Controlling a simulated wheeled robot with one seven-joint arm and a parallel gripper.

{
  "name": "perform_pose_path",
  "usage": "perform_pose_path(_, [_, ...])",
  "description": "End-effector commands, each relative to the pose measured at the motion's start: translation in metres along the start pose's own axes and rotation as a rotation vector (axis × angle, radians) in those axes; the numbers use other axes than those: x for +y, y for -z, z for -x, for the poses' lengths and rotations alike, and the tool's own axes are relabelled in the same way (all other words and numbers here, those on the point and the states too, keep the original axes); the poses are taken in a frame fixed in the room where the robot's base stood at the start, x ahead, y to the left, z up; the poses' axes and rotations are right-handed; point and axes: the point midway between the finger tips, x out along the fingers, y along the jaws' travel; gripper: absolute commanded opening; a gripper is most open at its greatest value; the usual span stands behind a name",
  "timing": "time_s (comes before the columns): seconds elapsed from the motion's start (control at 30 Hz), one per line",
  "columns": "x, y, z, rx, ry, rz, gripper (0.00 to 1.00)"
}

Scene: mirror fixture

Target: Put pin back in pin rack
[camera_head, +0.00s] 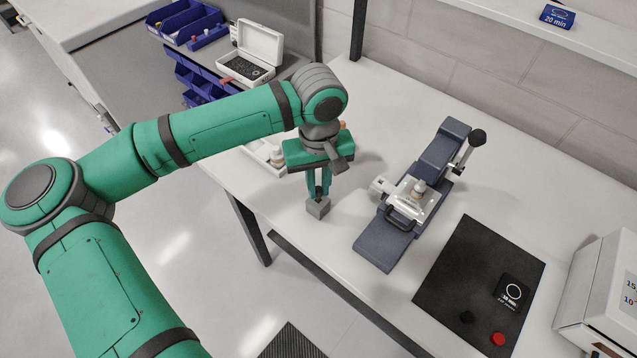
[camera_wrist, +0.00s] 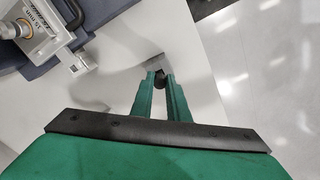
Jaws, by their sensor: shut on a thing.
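My gripper (camera_head: 319,196) points down near the table's front edge, its fingers close together. In the wrist view the fingertips (camera_wrist: 160,78) are shut on a small dark rounded piece (camera_wrist: 160,82), which looks like the pin's head. A small grey block (camera_head: 318,208), likely the pin rack, stands on the white table right below the fingertips. It shows partly behind them in the wrist view (camera_wrist: 153,63). The rest of the pin is hidden, and I cannot tell whether it is inside the block.
The mirror fixture (camera_head: 378,247), a dark blue base with a metal carriage (camera_head: 412,199) and black-knobbed lever, stands to the right. A black mat (camera_head: 455,262) lies further right. A white tray (camera_head: 262,150) sits behind my gripper. The table edge is close.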

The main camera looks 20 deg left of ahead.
Motion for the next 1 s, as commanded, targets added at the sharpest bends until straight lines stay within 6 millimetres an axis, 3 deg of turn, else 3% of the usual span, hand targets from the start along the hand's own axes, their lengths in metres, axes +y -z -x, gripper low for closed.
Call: perform_pose_path(1.0, [0.000,0.000,-0.017,0.000,0.001,0.000,0.00])
